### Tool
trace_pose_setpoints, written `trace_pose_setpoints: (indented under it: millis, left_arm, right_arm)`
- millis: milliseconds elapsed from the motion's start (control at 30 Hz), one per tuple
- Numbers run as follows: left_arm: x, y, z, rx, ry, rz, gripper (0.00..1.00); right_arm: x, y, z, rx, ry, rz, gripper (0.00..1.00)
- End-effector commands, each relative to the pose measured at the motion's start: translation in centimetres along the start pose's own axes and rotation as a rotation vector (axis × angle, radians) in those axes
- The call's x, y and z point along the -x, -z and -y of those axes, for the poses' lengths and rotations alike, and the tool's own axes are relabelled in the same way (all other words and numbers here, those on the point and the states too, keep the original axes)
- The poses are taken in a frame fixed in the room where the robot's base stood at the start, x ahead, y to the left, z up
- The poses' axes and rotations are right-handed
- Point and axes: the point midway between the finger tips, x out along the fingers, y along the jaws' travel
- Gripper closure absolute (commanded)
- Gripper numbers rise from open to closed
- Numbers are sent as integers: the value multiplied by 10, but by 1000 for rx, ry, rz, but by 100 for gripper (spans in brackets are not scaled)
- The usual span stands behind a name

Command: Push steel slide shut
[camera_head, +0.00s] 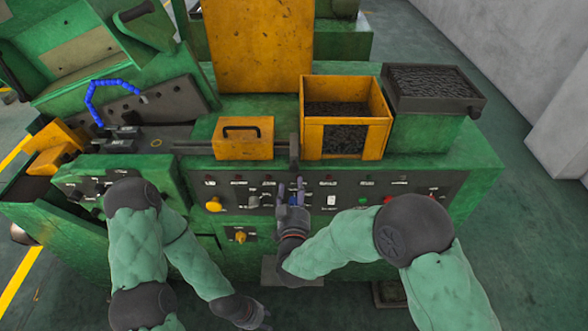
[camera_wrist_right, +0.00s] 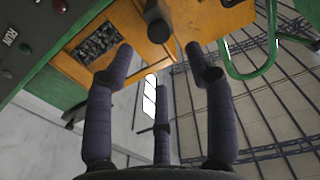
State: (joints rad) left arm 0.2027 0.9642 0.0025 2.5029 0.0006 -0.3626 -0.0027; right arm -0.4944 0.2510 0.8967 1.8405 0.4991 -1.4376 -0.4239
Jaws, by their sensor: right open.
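I cannot pick out the steel slide for certain. A dark upright piece (camera_head: 294,150), possibly its end, stands between the yellow block with a black handle (camera_head: 243,138) and the yellow bin (camera_head: 344,142). In the right wrist view, a dark round knob (camera_wrist_right: 157,22) sticks out beside the yellow parts. My right gripper (camera_head: 292,190) is in front of the control panel, below the dark piece. Its fingers (camera_wrist_right: 158,62) are spread and empty, with the knob beyond them. My left gripper (camera_head: 255,314) hangs low in front of the machine; its finger state is unclear.
The green machine's control panel (camera_head: 345,190) has several knobs and buttons close around my right gripper. The yellow bin holds dark small parts. A dark-rimmed tray (camera_head: 432,84) stands to its right. A blue hose (camera_head: 90,97) curves at the left. Open floor lies at the far right.

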Motion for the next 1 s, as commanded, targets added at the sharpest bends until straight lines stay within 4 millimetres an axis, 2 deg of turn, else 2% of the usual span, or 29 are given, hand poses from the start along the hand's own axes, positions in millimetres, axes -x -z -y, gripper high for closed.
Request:
trace_pose_setpoints:
  millis: [200,400,600,900,1000]
  left_arm:
    - [4,0,-1,0,0,0,60]
    - [6,0,-2,0,0,0,60]
    - [7,0,-2,0,0,0,60]
    - [7,0,-2,0,0,0,60]
    - [7,0,-2,0,0,0,60]
  right_arm:
    - [-41,0,-1,-1,-3,1,45]
    - [-69,0,0,-1,-1,2,45]
    - [-82,0,0,-1,1,2,45]
    - [-83,0,0,-1,1,2,45]
    - [-83,0,0,-1,1,2,74]
